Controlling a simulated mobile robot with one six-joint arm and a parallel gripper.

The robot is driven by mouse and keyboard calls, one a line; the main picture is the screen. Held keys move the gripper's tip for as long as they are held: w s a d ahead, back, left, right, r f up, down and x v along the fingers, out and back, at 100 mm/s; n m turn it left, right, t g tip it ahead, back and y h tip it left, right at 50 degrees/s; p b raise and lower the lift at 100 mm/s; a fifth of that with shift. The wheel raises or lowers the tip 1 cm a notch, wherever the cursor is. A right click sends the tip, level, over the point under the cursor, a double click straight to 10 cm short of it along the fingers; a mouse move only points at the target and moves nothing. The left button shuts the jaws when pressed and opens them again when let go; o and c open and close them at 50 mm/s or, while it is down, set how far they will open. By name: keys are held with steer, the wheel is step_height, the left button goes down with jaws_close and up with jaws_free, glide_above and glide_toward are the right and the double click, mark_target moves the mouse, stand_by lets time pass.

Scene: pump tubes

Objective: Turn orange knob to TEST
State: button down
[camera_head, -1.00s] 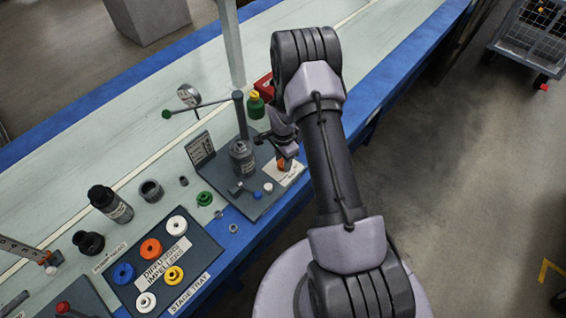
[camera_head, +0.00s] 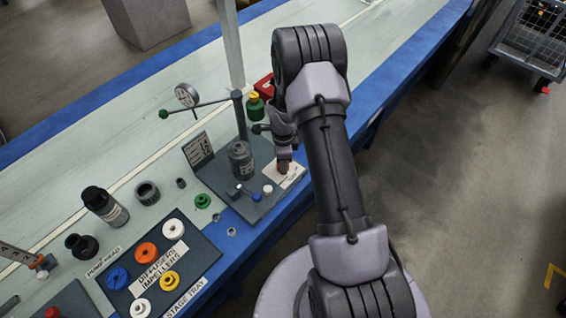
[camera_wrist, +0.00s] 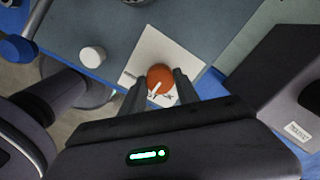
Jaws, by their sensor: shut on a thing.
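The orange knob (camera_wrist: 160,79) sits on a white label plate (camera_wrist: 150,50) at the corner of a dark base plate. A pale pointer line runs across the knob toward its lower left in the wrist view. My gripper (camera_wrist: 161,88) is shut on the knob, one finger on each side. In the head view my gripper (camera_head: 284,165) comes down over the knob (camera_head: 285,168) and hides most of it. The label text, including any TEST mark, is too small to read.
A white knob (camera_wrist: 93,59) and a blue knob (camera_wrist: 17,48) stand close by on the same plate. The stage tray (camera_head: 197,262) with coloured rings lies at the lower left.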

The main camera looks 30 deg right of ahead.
stand_by(0.3)
steer(key=c, duration=0.9)
jaws_free()
step_height(320, 180, up, 17)
steer(key=p, duration=0.6)
steer(key=shift+r, duration=0.2)
